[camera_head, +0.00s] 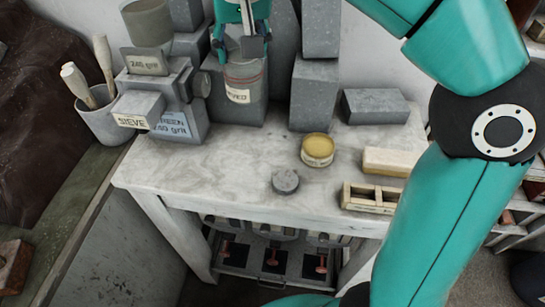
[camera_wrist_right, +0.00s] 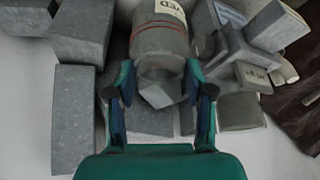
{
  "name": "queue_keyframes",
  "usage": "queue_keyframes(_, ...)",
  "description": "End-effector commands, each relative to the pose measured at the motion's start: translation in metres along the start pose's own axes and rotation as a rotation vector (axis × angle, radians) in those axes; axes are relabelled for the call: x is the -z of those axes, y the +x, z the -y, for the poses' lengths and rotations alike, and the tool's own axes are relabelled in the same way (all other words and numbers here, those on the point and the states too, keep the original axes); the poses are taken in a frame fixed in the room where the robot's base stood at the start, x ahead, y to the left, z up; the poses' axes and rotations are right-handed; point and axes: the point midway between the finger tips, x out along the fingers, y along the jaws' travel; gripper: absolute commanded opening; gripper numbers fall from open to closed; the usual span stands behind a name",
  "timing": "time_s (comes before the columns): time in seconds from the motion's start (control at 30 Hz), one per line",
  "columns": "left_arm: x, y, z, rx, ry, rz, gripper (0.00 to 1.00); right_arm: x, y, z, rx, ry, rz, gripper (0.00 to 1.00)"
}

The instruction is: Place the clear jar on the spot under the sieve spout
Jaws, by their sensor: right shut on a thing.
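The clear jar (camera_head: 243,84) looks greyish, with red bands and a pale label partly reading "VED". My right gripper (camera_head: 240,42) comes down from the top and is shut on the jar's upper part, holding it in front of grey blocks. In the right wrist view the jar (camera_wrist_right: 160,38) sits between the fingers of my right gripper (camera_wrist_right: 160,88). The sieve device (camera_head: 180,95), with a "SIEVE" label, stands left of the jar. I cannot make out the spout or the spot under it. My left gripper is not in view.
The pale table (camera_head: 230,165) is clear in the middle. A round yellow-topped tin (camera_head: 318,148), a grey disc (camera_head: 285,181), a cream block (camera_head: 384,162) and a small wooden tray (camera_head: 346,196) lie on its right part. A pot of tools (camera_head: 104,122) stands at the left.

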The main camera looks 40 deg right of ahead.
Motion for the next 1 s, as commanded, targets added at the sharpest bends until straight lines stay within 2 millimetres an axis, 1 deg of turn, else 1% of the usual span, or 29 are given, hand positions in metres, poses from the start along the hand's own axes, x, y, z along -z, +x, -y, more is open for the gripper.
queue_keyframes(0.37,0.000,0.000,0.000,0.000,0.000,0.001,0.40,0.000,0.000,-0.004,-0.004,0.010,0.000,0.00)
queue_keyframes(0.47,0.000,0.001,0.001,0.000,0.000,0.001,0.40,-0.002,0.004,-0.005,-0.005,0.010,0.001,0.00)
queue_keyframes(0.53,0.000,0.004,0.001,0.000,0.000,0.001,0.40,-0.005,0.011,-0.005,-0.006,0.010,0.000,0.00)
queue_keyframes(0.67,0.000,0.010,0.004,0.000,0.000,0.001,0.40,-0.015,0.035,-0.006,-0.007,0.009,0.002,0.00)
queue_keyframes(1.0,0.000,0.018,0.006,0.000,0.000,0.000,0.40,-0.050,0.117,-0.007,-0.008,0.010,0.004,0.00)
